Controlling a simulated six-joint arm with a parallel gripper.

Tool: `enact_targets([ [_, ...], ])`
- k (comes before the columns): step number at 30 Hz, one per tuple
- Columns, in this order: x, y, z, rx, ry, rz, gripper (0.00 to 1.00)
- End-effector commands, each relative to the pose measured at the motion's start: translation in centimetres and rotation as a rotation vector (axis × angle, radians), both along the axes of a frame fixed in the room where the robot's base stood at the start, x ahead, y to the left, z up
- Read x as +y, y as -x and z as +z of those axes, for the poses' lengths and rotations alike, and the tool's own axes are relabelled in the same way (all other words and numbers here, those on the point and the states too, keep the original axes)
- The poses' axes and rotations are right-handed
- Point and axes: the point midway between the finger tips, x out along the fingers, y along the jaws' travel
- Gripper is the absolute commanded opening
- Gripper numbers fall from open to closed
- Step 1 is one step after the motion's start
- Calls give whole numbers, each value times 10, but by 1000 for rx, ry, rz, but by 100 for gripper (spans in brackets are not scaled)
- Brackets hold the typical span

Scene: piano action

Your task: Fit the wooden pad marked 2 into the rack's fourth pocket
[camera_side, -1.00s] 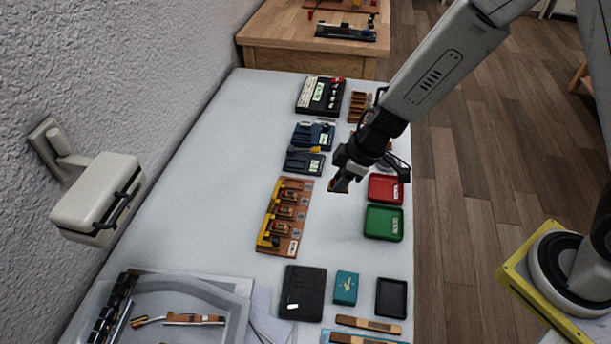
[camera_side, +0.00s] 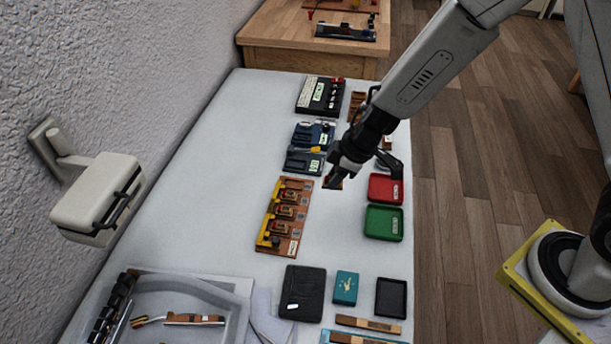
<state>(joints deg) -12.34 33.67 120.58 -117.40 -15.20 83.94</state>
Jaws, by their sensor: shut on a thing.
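My gripper (camera_side: 335,181) is above the white table, just right of the far end of the orange-brown board. It is shut on a small brown wooden piece (camera_side: 331,187), mostly hidden by the fingers. I take it for the pad; its mark cannot be read. A small wooden rack with several slots (camera_side: 356,103) stands at the far right of the table, partly hidden by my arm. The orange-brown board (camera_side: 292,246) carries several similar stations with yellow and dark parts. I cannot tell which of the two is the task's rack.
A red tray (camera_side: 385,188) and a green tray (camera_side: 384,223) lie right of my gripper. Dark devices with displays (camera_side: 303,162) lie behind it. A black case (camera_side: 302,293), a teal box (camera_side: 345,288) and a black tray (camera_side: 391,298) are nearer.

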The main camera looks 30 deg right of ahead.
Motion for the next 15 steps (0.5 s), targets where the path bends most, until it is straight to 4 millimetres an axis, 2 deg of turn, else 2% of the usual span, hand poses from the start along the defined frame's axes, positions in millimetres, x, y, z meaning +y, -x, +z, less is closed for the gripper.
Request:
enact_targets([
  [15, 6, -88, -38, -3, -18, -20, 0],
])
